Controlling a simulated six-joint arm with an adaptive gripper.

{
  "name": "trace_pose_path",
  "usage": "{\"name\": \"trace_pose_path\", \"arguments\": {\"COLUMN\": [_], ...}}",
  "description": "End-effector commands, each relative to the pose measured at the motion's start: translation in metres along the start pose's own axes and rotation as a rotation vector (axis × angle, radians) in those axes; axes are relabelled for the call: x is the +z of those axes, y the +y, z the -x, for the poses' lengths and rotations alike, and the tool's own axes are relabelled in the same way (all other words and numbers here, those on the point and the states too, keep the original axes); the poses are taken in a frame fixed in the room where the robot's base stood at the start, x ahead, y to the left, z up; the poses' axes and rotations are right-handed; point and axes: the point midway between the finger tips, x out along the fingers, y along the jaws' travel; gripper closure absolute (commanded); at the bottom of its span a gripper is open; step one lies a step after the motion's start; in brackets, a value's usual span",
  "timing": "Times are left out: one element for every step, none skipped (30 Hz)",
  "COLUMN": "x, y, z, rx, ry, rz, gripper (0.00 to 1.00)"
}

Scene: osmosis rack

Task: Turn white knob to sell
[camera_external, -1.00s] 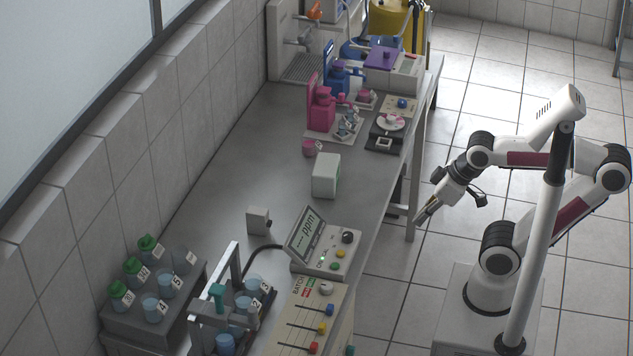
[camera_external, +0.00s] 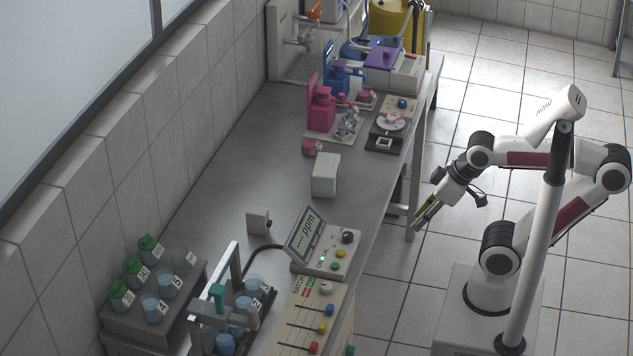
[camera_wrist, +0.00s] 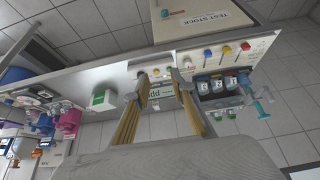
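The white knob (camera_external: 326,288) sits at the upper end of the batch panel (camera_external: 290,338), beside a small red and green label that is too small to read. In the wrist view the white knob (camera_wrist: 187,63) appears just right of the right fingertip. Its pointer direction is too small to tell. My gripper (camera_external: 424,216) hangs in the air off the right side of the bench, clear of the panel. In the wrist view my gripper (camera_wrist: 159,76) has two yellowish fingers spread apart, with nothing between them. It touches nothing.
The ppm meter (camera_external: 327,262) with a black knob and coloured buttons stands behind the panel. Blue, yellow and red slider knobs (camera_external: 322,328) stick up from the panel. A rack of beakers (camera_external: 200,318) stands to its left. A white box (camera_external: 326,176) stands farther back.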

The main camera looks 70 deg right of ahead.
Motion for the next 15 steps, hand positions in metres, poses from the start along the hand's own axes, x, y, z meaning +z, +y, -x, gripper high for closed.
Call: {"name": "trace_pose_path", "arguments": {"x": [0.0,0.0,0.001,0.001,0.002,0.002,0.003,0.003,0.003,0.003,0.002,0.001,0.0,-0.001,-0.003], "y": [-0.001,-0.001,-0.002,-0.002,-0.003,-0.004,-0.004,-0.005,-0.006,-0.006,-0.007,-0.009,-0.01,-0.011,-0.012], "z": [-0.001,-0.002,-0.003,-0.004,-0.006,-0.009,-0.011,-0.013,-0.016,-0.018,-0.021,-0.024,-0.026,-0.028,-0.032], "rx": [-0.002,-0.003,-0.004,-0.005,-0.006,-0.007,-0.008,-0.009,-0.011,-0.012,-0.014,-0.016,-0.017,-0.019,-0.02], "ry": [-0.004,-0.007,-0.013,-0.019,-0.027,-0.038,-0.048,-0.058,-0.072,-0.083,-0.094,-0.108,-0.119,-0.13,-0.145], "rz": [0.004,0.005,0.007,0.009,0.011,0.014,0.016,0.019,0.023,0.026,0.029,0.034,0.038,0.041,0.046], "gripper": [0.6,0.6,0.6,0.6,0.6,0.6,0.6,0.6,0.6,0.6,0.6,0.6,0.6,0.6,0.6]}}
